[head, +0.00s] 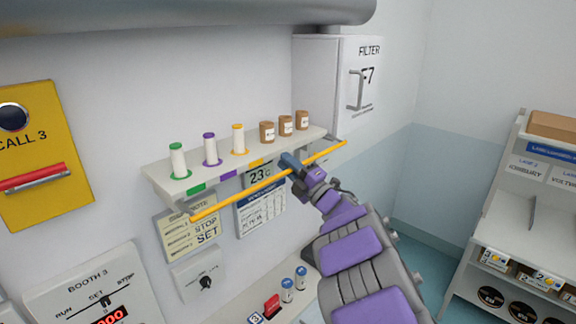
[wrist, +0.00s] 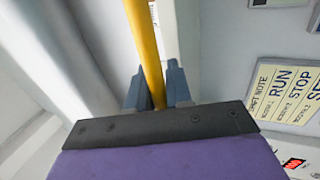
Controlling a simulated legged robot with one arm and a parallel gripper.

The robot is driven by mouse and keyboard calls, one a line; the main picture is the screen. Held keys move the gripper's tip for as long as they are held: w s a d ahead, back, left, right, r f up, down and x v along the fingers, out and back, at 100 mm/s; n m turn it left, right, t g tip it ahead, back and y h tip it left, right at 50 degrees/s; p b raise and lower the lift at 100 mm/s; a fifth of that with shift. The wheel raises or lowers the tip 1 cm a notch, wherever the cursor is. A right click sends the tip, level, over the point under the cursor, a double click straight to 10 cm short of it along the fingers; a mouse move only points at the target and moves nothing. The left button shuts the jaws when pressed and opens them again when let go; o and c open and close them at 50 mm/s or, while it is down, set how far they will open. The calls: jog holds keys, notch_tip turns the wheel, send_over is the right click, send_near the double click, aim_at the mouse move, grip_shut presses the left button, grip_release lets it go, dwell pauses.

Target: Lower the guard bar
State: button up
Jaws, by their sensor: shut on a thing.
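The guard bar (head: 230,199) is a thin yellow bar running along the front of a white wall shelf (head: 160,178), a little below the shelf's front edge in the head view. My gripper (head: 289,163) is at the bar, right of its middle. In the wrist view the yellow bar (wrist: 143,45) passes between the two dark blue fingers of my gripper (wrist: 158,90), which are shut on it. The part of the bar under the fingers is hidden in the head view.
Green, purple and yellow spools (head: 212,150) and several brown jars (head: 286,125) stand on the shelf. A white filter box (head: 361,85) hangs at the right. Below are notes (head: 188,235) and a lower ledge with a red block (head: 271,304). A grey pipe (head: 180,15) runs overhead.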

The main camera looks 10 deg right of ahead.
jog(key=shift+f, duration=0.2)
grip_shut()
notch_tip(320, 180, up, 2)
jog(key=g+h+p, duration=0.2)
jog(key=g+p, duration=0.1)
jog(key=shift+p, duration=0.4)
jog(key=o, duration=0.7)
grip_release()
jog(key=shift+w+a+f, duration=0.1)
jog(key=shift+w, duration=0.05)
jog(key=b+v, duration=0.3)
jog(key=v, duration=1.4)
